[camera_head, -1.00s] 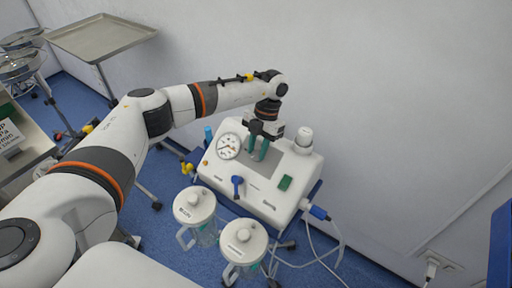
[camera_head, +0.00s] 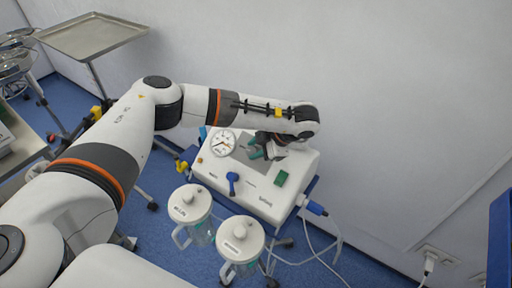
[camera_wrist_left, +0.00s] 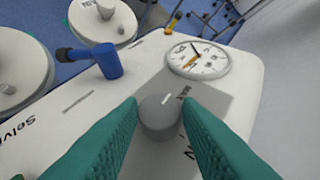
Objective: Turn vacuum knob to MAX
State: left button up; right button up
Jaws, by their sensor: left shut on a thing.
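The white vacuum unit (camera_head: 215,172) stands by the wall, with its round gauge (camera_head: 223,144) and grey panel on top. In the left wrist view the grey round vacuum knob (camera_wrist_left: 160,116) sits on the grey panel, near the gauge (camera_wrist_left: 198,60). My left gripper (camera_head: 257,151) reaches the panel from the right, tilted. Its green fingers (camera_wrist_left: 160,106) are shut on the knob, one on each side. In the head view the knob is hidden by the gripper and wrist. The printed panel words are partly covered. My right gripper is out of view.
A blue lever (camera_head: 233,180) and a green switch (camera_head: 281,178) are on the unit's front. Two lidded canisters (camera_head: 190,204) (camera_head: 240,238) stand before it. A metal tray (camera_head: 92,36) stands at the back left.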

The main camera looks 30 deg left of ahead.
pick_arm(q)
jog(key=shift+s+f+m+t+y, duration=0.25)
jog(key=shift+m+t+y, duration=0.05)
jog(key=shift+m, duration=0.2)
jog(key=o, duration=1)
jog(key=shift+a, duration=0.1)
jog(key=shift+r, duration=0.1)
jog(key=shift+w, duration=0.1)
jog(key=v, duration=1.2)
